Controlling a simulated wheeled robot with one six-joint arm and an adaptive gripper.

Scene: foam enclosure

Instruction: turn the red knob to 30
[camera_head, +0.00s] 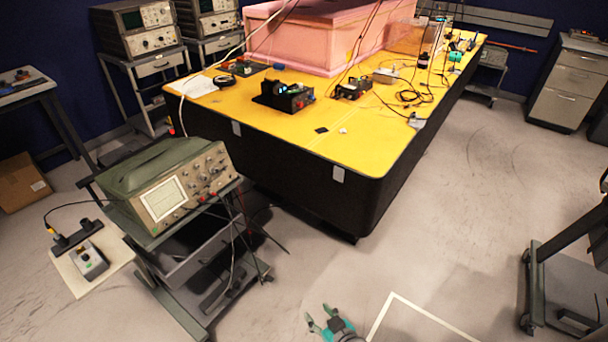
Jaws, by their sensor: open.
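I cannot pick out a red knob with certainty at this distance. Small red spots show on the front of the green-grey oscilloscope (173,190) on the cart at left, and on a black device (283,97) on the yellow table. A small grey box (90,262) with a dark round part on top sits on a pale board at the far left. No scale or number is readable. My gripper (319,315) is at the bottom centre, open and empty, over the floor. It is apart from the cart and the table.
The yellow-topped table (375,149) with dark sides fills the middle and bears a pink foam enclosure (315,40) and several devices with cables. The oscilloscope's cart (190,270) stands left of my gripper. A wheeled frame (540,290) stands at right. Floor between is clear.

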